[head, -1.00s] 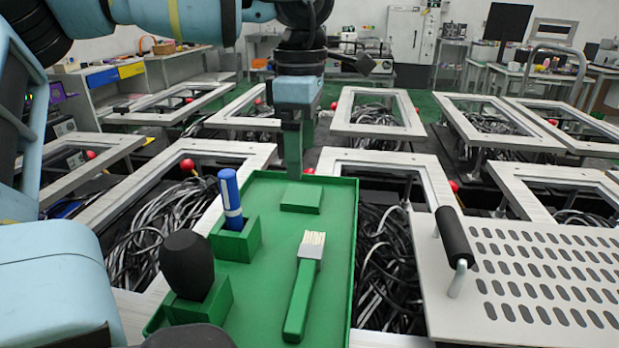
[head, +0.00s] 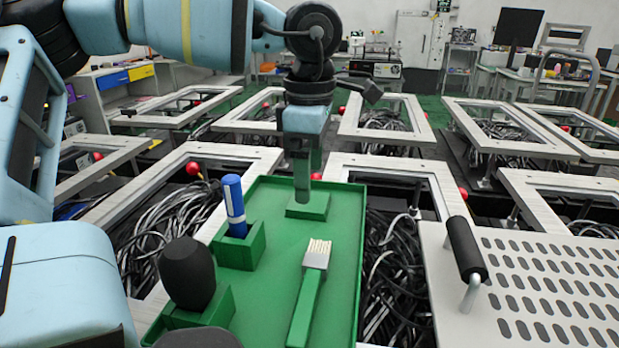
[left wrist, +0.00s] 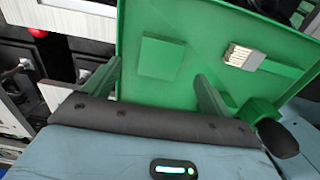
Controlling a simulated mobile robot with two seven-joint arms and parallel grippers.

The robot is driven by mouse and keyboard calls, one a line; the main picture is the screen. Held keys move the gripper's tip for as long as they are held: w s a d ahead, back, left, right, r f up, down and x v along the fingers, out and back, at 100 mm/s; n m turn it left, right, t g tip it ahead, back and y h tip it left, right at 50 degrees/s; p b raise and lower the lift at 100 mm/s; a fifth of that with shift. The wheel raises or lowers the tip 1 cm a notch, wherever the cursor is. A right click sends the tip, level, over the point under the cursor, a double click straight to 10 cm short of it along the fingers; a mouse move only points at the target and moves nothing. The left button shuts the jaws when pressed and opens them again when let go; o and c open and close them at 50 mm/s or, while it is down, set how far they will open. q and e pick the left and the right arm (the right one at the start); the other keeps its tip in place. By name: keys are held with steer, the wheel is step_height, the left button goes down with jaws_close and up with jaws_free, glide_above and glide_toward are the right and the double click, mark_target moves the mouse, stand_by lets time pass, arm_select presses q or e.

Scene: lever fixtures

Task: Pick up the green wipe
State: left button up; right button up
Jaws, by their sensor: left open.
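The green wipe (head: 308,207) is a small flat green block lying at the far end of the green tray (head: 268,262). It also shows in the left wrist view (left wrist: 161,57), ahead of and between my two fingers. My left gripper (head: 301,195) points down over the wipe and hides part of it in the head view. The left wrist view shows this gripper (left wrist: 157,72) open, with a finger to each side and nothing held. I cannot tell whether a fingertip touches the wipe. My right gripper is not in view.
The tray also holds a brush (head: 311,290), a blue marker (head: 234,205) in a green holder and a black-headed tool (head: 188,272) in another. A perforated panel with a black handle (head: 466,250) lies to the right. Framed openings with cables surround the tray.

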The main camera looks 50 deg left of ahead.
arm_select(q)
step_height(320, 180, down, 4)
steer(key=shift+f, duration=0.1)
steer(key=c, duration=1.1)
